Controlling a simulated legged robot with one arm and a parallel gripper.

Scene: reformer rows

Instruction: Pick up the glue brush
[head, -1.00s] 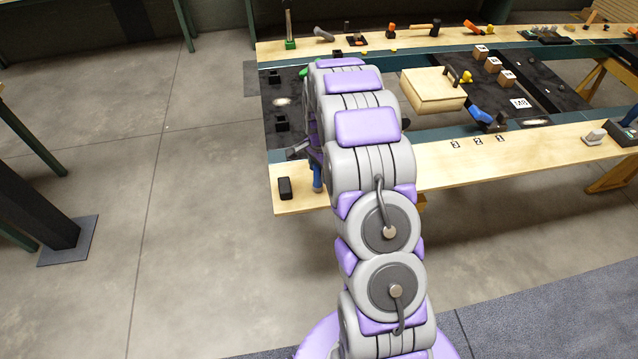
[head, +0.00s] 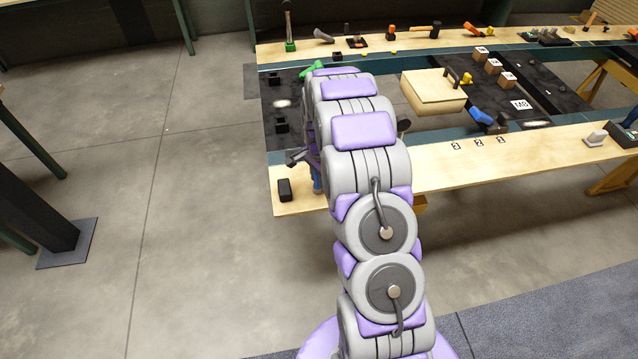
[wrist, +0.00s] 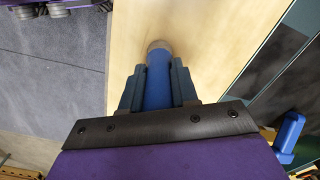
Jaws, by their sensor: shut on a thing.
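The glue brush (wrist: 159,75), with a blue handle and a grey-brown end, stands between the two fingers of my gripper (wrist: 158,88) in the wrist view. The fingers are shut on its handle, and its end points away over the pale wooden board. I cannot tell if the brush touches the board. In the head view my arm hides most of the gripper. A small blue piece, seemingly the brush (head: 317,184), shows at the arm's left edge above the front board.
A black block (head: 285,189) lies on the left end of the front board (head: 440,178). A wooden box (head: 432,92), a blue tool (head: 487,121) and wooden cubes (head: 493,66) are to the right. Hammers and small tools line the back board (head: 390,41).

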